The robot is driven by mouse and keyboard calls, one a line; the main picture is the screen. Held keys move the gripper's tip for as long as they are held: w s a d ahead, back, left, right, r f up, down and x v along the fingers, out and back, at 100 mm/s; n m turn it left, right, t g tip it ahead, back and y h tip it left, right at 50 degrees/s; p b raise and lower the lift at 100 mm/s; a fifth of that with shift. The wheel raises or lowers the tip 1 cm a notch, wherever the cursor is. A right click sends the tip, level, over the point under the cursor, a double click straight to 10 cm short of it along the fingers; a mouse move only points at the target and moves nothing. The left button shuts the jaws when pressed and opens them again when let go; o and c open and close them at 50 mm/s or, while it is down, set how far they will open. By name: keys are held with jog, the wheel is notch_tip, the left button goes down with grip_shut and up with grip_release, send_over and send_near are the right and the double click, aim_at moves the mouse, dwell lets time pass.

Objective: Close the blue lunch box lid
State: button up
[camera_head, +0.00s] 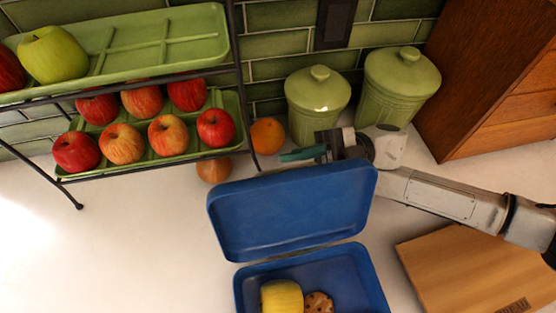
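The blue lunch box (372,282) sits open on the white counter at the bottom, cut off by the picture's lower edge. Its blue lid (292,212) stands raised, tilted back from the box on its far side. Inside the box are a yellow item (281,297) and a round, spotted brown item (318,303). My gripper (290,156) is behind the lid's upper edge, near its right half, with a teal finger pointing left. The lid hides its lower part. I cannot tell whether it touches the lid or how far its fingers are apart.
Two green lidded canisters (317,103) (396,87) stand against the tiled wall behind my gripper. A wire rack with green trays (150,40) of apples is at upper left. An orange (267,136) lies beside it. A wooden board (480,265) lies right.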

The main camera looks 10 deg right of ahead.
aim_at(280, 172)
jog(key=shift+p+x, duration=0.45)
jog(key=shift+x, duration=1.35)
grip_shut()
